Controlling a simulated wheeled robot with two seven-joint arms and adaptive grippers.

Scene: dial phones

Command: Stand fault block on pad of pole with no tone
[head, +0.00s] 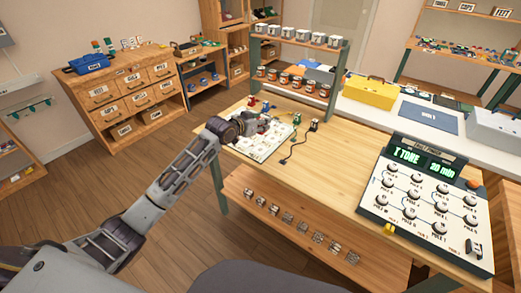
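A large dark panel (420,232) with a pale face stands at the right of the table. Its face has several round black knobs with labels that seem to read POLE and a number. Its green display (408,156) seems to read "? TONE" and "20 min". A small yellow block (389,229) is at the panel's lower left edge; I cannot tell if it is the fault block. My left gripper (262,126) is above a white printed sheet (258,150) at the table's left; its fingers are too small and overlapped to read. My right gripper is out of view.
Small red, blue and green things and a black one (314,125) with a cord stand behind and right of the sheet. The wooden table (335,165) is clear between sheet and panel. A rack (297,60) with tins stands behind. Metal pieces lie on the lower shelf (290,240).

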